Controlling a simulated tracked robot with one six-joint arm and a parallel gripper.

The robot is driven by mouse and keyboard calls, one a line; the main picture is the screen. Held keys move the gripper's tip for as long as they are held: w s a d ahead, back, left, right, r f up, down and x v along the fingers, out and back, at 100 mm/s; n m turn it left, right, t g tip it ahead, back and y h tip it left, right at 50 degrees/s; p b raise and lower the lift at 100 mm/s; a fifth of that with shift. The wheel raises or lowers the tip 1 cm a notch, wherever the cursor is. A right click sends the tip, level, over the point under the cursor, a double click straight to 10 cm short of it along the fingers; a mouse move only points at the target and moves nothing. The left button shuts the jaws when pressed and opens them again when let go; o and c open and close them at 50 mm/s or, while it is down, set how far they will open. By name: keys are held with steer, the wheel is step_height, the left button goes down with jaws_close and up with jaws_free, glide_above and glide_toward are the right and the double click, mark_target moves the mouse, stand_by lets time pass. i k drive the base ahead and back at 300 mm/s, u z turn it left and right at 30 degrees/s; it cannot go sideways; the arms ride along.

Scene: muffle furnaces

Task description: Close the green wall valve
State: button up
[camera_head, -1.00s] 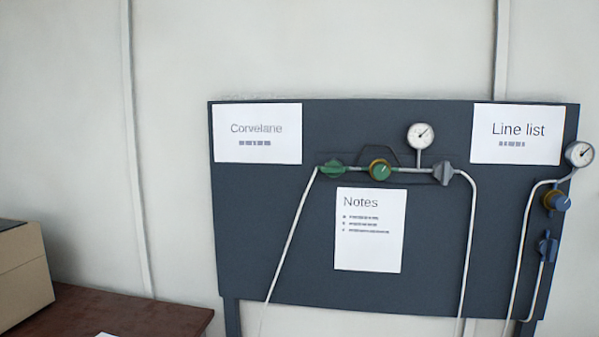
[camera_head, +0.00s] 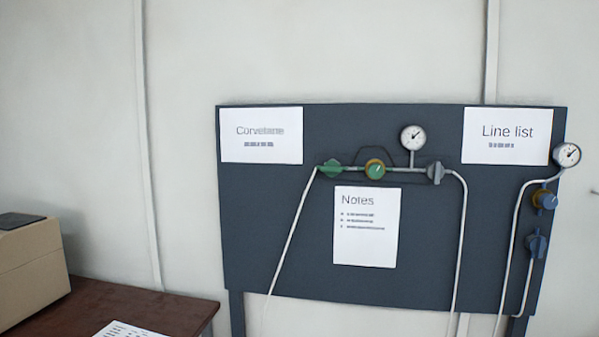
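A dark blue-grey panel (camera_head: 270,230) on the wall carries a pipe line with fittings. A green valve handle (camera_head: 330,168) sits at the left end of the upper pipe. To its right is a round green knob (camera_head: 375,169) with a brass-coloured rim and a pale pointer mark. I cannot tell from here how far either is turned. A grey handle (camera_head: 436,173) sits further right on the same pipe. My gripper is not in view.
A round gauge (camera_head: 412,138) stands above the pipe. A brown table (camera_head: 150,308) with a beige box (camera_head: 30,270) and paper is at lower left.

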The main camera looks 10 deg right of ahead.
mark_target(331, 167)
steer(key=u, duration=0.75)
steer(key=i, duration=1)
steer(key=u, duration=0.1)
